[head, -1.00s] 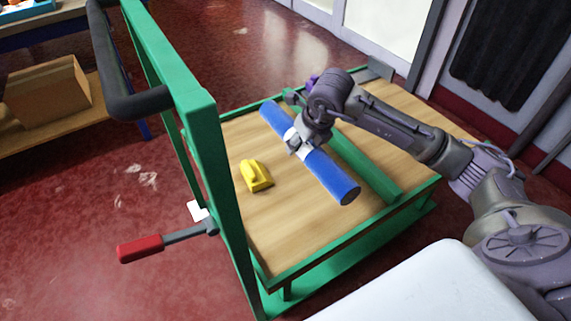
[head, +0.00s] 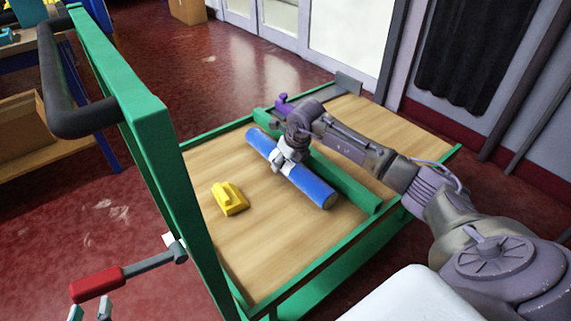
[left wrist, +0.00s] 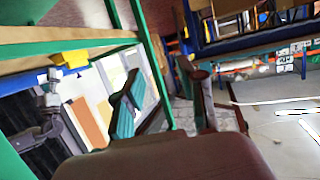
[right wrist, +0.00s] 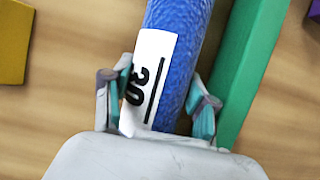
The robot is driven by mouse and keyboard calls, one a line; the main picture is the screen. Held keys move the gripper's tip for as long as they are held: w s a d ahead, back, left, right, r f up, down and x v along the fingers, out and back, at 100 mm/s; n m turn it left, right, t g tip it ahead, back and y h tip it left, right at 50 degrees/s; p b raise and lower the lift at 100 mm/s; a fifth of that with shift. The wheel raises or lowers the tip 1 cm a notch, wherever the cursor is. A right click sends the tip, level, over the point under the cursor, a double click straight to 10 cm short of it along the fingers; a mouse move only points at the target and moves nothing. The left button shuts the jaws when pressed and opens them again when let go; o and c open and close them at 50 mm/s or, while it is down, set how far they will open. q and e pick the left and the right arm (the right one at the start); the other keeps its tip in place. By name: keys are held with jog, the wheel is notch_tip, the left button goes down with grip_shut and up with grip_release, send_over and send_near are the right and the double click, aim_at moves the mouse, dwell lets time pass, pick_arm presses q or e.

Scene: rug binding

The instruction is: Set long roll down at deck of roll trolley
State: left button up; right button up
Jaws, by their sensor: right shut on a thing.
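The long roll (head: 300,181) is blue with a white label marked 30, which also shows in the right wrist view (right wrist: 150,80). It is at or just above the wooden deck of the roll trolley (head: 265,235), alongside the green bar (head: 345,182); I cannot tell whether it touches the deck. My right gripper (head: 285,160) is shut around the roll near its middle, with a finger on each side in the right wrist view (right wrist: 160,105). My left gripper (head: 91,311) is low at the left, with fingers apart and empty in the left wrist view (left wrist: 162,100).
A yellow block-like tool (head: 230,199) lies on the deck left of the roll. The trolley's green upright frame (head: 150,135) with a black handle (head: 62,95) stands at the left. A red-handled lever (head: 97,285) sticks out near my left gripper. Bare deck lies in front.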

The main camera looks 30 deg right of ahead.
jog(key=shift+f, duration=0.1)
jog(key=o, duration=1.4)
jog(key=shift+s, duration=0.1)
pick_arm(q)
jog(key=shift+r, duration=0.15)
pick_arm(e)
jog(key=shift+o, duration=0.2)
jog(key=shift+r, duration=0.4)
pick_arm(q)
jog(key=s+a+f+g+y+p, duration=0.2)
jog(key=s+a+f+g+p, duration=0.1)
jog(key=s+f+g, duration=0.4)
jog(key=shift+s+a+f, duration=0.35)
jog(key=shift+s+f, duration=0.5)
jog(key=shift+s, duration=0.2)
pick_arm(e)
jog(key=v, duration=1.1)
jog(key=shift+s+r, duration=0.1)
jog(key=shift+r, duration=0.05)
